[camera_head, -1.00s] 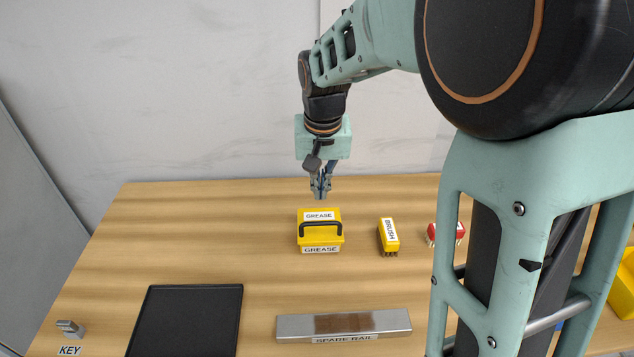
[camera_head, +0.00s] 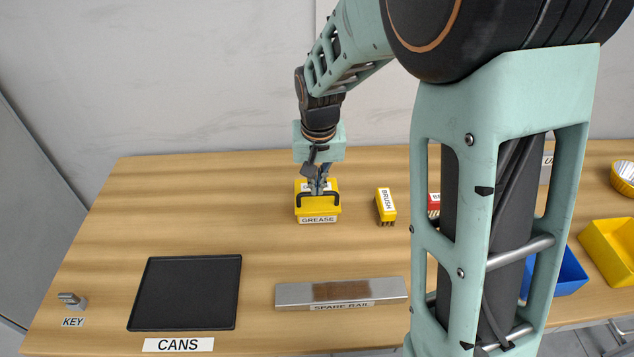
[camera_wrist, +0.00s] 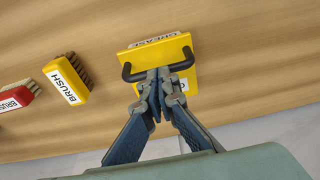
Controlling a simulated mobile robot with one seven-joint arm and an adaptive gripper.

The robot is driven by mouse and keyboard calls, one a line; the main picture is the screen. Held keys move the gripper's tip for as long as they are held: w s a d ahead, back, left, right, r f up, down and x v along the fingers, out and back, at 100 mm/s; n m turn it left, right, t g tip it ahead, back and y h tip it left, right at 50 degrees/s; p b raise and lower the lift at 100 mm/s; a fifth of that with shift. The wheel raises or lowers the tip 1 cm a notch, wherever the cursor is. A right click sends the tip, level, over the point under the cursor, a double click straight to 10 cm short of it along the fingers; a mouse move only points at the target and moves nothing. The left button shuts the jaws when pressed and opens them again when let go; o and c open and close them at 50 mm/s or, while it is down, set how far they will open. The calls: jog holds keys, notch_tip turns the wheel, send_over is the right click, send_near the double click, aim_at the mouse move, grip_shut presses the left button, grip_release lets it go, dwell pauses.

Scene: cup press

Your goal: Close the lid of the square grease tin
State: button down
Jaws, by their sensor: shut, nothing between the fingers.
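The square yellow grease tin (camera_head: 330,211) stands on the table below my gripper, with a black bar handle and GREASE labels on its top and front. Its lid (camera_wrist: 150,58) appears to lie flat over the box; a small gap cannot be ruled out. My gripper (camera_head: 317,192) is shut and empty, pointing down at the top of the tin beside the handle. In the wrist view the closed fingertips (camera_wrist: 160,76) overlap the lid near the handle (camera_wrist: 128,72) and hide part of the top label. I cannot tell whether they touch the lid.
A yellow brush (camera_head: 386,207) stands right of the tin, with a red brush (camera_head: 433,206) beyond it. A spare rail (camera_head: 342,292) and a black tray (camera_head: 187,292) lie nearer the front. A key block (camera_head: 72,300) is at front left. The table left of the tin is clear.

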jog(key=shift+s+f+b, duration=0.2)
jog(key=shift+f+b, duration=0.1)
jog(key=shift+f, duration=0.3)
jog(key=shift+s+f, duration=0.1)
jog(key=shift+s, duration=0.15)
